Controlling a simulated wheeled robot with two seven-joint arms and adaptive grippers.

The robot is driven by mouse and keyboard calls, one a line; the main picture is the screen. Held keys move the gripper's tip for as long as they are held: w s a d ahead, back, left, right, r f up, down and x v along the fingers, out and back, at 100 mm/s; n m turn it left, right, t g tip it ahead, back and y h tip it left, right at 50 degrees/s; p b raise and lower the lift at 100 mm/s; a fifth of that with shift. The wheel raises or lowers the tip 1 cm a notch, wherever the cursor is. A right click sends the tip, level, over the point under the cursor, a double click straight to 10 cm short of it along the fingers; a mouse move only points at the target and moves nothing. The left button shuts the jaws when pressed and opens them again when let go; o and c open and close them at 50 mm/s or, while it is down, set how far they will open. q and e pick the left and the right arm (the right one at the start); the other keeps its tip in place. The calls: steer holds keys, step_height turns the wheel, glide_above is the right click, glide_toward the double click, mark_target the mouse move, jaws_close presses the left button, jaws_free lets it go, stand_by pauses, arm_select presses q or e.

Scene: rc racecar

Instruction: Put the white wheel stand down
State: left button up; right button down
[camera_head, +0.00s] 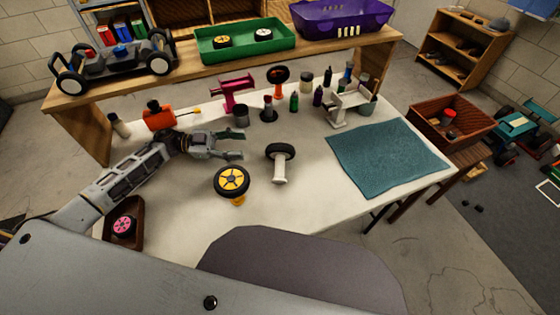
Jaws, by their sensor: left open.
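The white wheel stand (279,170) is on the white worktable (315,220), near its middle. It is a short white spool shape with a flared base and looks upright. A black-tyred wheel (281,150) is at its upper end. My left gripper (238,145) reaches in from the left. Its fingers are apart and empty, pointing right toward the stand, with a gap between them and the wheel. My right gripper is not in view.
A yellow-hubbed wheel (231,181) on a yellow stand is in front of the gripper. A teal mat (385,160) lies to the right. The table's front right is clear.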

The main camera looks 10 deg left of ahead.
arm_select(q)
steer(key=shift+d, duration=0.15)
glide_toward(280, 146)
steer(key=shift+w+d+f, duration=0.1)
steer(key=shift+w+d, duration=0.1)
steer(key=shift+d, duration=0.6)
steer(key=shift+w+d, duration=0.15)
steer(key=shift+d, duration=0.65)
steer(key=shift+w+d, duration=0.2)
steer(key=shift+d, duration=0.55)
steer(key=shift+d, duration=0.1)
steer(key=shift+w+d, duration=0.2)
steer(key=shift+d, duration=1.05)
steer(key=shift+w+d, duration=0.2)
steer(key=shift+d, duration=1.05)
jaws_close()
